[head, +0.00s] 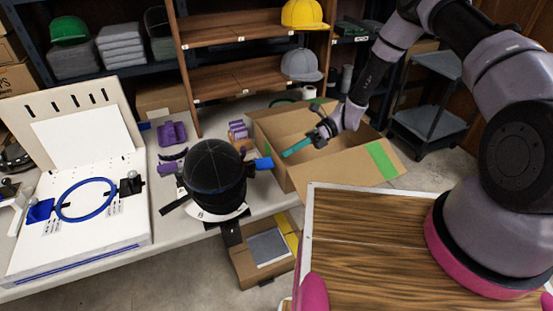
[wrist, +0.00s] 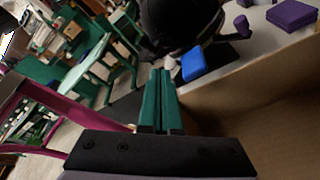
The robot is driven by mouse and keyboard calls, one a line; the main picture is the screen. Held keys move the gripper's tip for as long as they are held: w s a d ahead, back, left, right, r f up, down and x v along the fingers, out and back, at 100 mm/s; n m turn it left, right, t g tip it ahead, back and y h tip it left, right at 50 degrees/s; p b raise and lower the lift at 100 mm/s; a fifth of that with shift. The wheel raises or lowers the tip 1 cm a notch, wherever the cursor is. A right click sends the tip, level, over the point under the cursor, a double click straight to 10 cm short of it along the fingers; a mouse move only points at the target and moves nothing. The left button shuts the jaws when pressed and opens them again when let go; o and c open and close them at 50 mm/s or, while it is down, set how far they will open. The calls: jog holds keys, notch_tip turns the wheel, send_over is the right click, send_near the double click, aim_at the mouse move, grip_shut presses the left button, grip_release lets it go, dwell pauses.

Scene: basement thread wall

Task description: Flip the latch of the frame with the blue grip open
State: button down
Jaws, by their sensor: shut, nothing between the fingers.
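A black cap (head: 213,168) sits on a dark holder at the table's front edge, with a white band below it. A blue grip (head: 263,163) sticks out at the cap's right side. It also shows in the wrist view (wrist: 193,63), just beyond and right of my fingertips. A purple grip (head: 168,167) is on the cap's left side. My gripper (head: 286,155) has teal fingers, shut and empty, pointing left toward the blue grip with a small gap in the head view. The fingers show side by side in the wrist view (wrist: 160,74). I cannot make out the latch itself.
An open cardboard box (head: 290,180) lies under my gripper, its wall close on the right in the wrist view. A white machine with a blue hoop (head: 62,205) stands at left. Purple parts (head: 172,133) lie behind the cap. Shelves with caps stand at the back.

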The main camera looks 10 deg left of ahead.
jog(key=x, duration=0.9)
